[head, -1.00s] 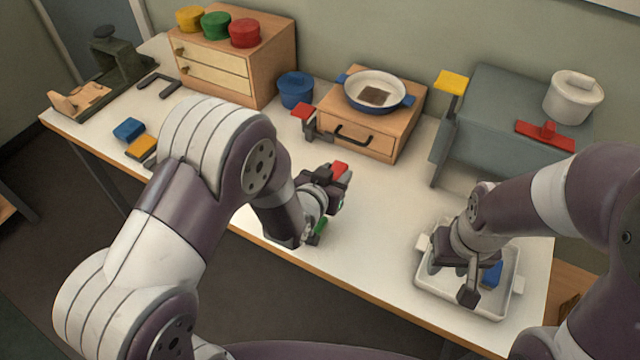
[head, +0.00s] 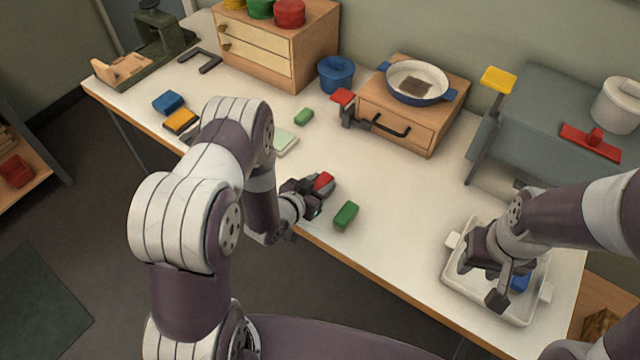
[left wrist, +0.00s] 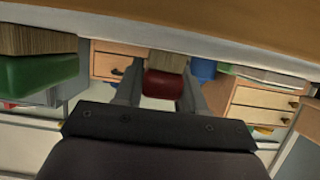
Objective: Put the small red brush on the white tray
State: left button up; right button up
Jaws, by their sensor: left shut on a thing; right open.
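The small red brush (head: 324,181) is held in my left gripper (head: 318,188), close to the table's front edge. In the left wrist view the red brush (left wrist: 164,84) sits between the two fingers, with its tan bristle block beside the red part. The white tray (head: 458,278) is at the right front of the table. A blue item (head: 520,282) lies in it, partly hidden by my right arm. My right gripper (head: 484,278) is open over the tray and covers part of it.
A green brush (head: 346,215) lies just right of my left gripper. A smaller green piece (head: 304,116) and a pale green block (head: 285,143) lie farther back. A wooden drawer box (head: 415,120) holds a pan (head: 417,82). The table between green brush and tray is clear.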

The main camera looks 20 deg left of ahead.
pick_arm(q)
jog(key=shift+f, duration=0.2)
jog(key=o, duration=1)
jog(key=shift+o, duration=0.2)
jog(key=shift+r, duration=0.1)
